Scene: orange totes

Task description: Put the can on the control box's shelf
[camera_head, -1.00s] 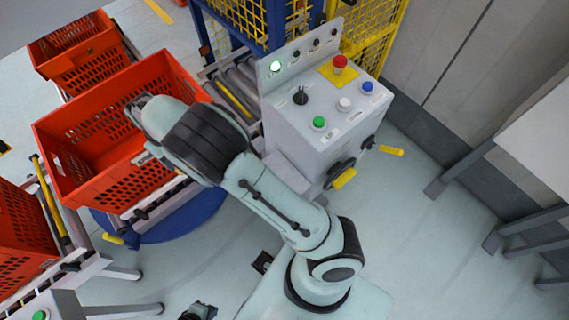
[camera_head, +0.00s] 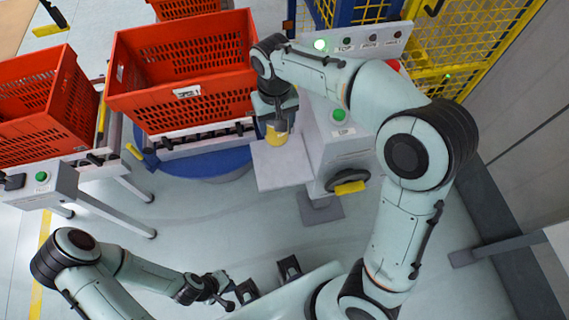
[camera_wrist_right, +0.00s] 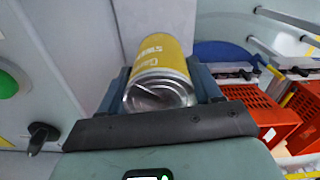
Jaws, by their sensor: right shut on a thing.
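I cannot tell whether the can touches the shelf. The control box (camera_head: 330,112) is grey, and my right arm hides much of its panel. My left gripper (camera_head: 222,290) is at the bottom of the head view, far from the can; its jaw opening is unclear.
A large orange tote (camera_head: 190,92) stands on the conveyor left of the shelf, with another tote (camera_head: 40,105) farther left. A yellow-handled knob (camera_head: 350,188) sticks out beside the shelf. A yellow mesh fence (camera_head: 465,45) stands behind. The floor in front is clear.

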